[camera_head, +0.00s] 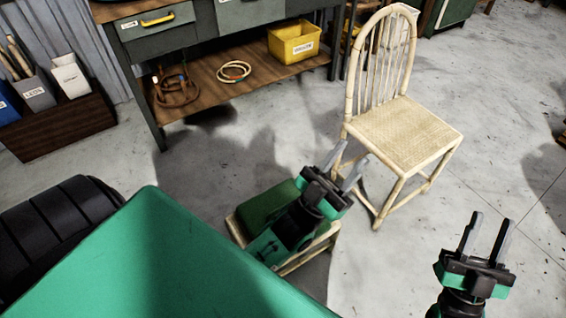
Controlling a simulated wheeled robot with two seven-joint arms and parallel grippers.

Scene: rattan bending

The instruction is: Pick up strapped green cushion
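A green cushion (262,207) lies on a low pale rattan stool (237,230) on the floor, near the middle of the view. My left arm and gripper cover much of the cushion, and I cannot make out a strap on it. My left gripper (351,157) shows over the stool's far right side, its fingers apart with nothing between them, pointing up and right in the picture. My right gripper (491,220) is at the lower right, well away from the cushion, its fingers apart and empty.
A rattan chair (405,135) stands just beyond my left gripper. A workbench (205,35) at the back holds a yellow bin (293,42) and rattan coils (234,71) on its lower shelf. A brown crate (58,128) stands at left. The floor (385,265) between my grippers is clear.

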